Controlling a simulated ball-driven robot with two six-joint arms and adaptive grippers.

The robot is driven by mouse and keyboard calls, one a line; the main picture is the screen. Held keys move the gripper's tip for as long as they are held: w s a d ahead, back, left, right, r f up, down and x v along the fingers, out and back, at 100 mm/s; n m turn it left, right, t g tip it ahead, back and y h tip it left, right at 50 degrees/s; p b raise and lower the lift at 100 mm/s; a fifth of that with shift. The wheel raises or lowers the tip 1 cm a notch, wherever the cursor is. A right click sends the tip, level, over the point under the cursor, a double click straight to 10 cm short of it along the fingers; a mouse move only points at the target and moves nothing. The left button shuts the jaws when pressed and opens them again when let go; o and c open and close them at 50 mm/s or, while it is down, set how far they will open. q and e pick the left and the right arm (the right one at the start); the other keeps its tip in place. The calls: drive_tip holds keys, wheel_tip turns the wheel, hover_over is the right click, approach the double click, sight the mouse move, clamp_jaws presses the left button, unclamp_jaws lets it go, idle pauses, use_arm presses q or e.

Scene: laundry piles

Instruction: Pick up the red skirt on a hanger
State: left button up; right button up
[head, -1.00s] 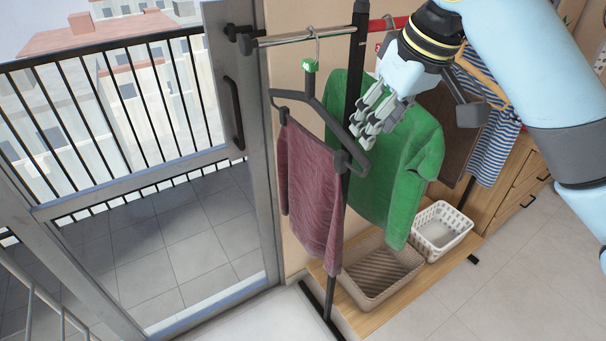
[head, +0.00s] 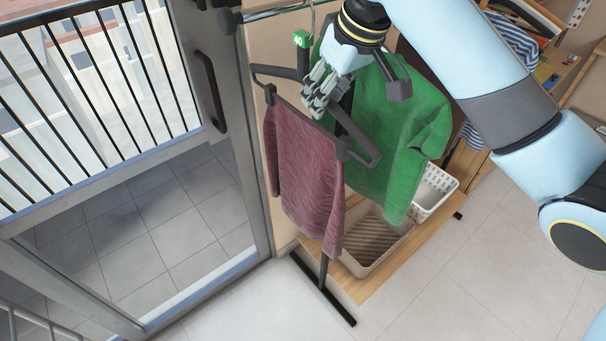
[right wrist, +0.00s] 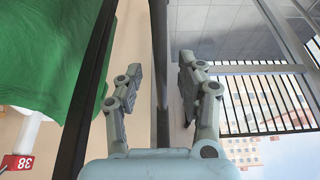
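The dark red skirt (head: 305,165) hangs from the clips of a dark grey hanger (head: 368,146) at the front end of the rack. A green tag marked 40 (head: 302,39) sits near the hanger's hook. My right gripper (head: 312,100) is at the hanger's upper part, just above the skirt, and covers some of the hanger. In the right wrist view my right gripper (right wrist: 161,82) has its fingers apart, with a dark bar (right wrist: 160,60) between them; it looks like part of the hanger. I see gaps on both sides of the bar. My left gripper is out of view.
A green sweater (head: 395,140) hangs close behind; it also shows in the right wrist view (right wrist: 45,50). A beige basket (head: 375,245) and a white basket (head: 435,190) stand on the wooden shelf below. A glass door with a black handle (head: 211,92) is at left.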

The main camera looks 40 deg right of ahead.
drive_tip(key=x, duration=0.4)
drive_tip(key=shift+a+p, duration=0.1)
drive_tip(key=shift+p, duration=0.3)
drive_tip(key=shift+f, duration=0.1)
drive_tip(key=shift+c, duration=0.8)
drive_tip(key=c, duration=0.5)
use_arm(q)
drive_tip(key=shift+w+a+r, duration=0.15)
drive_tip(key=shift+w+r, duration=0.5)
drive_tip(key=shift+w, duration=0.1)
use_arm(e)
clamp_jaws()
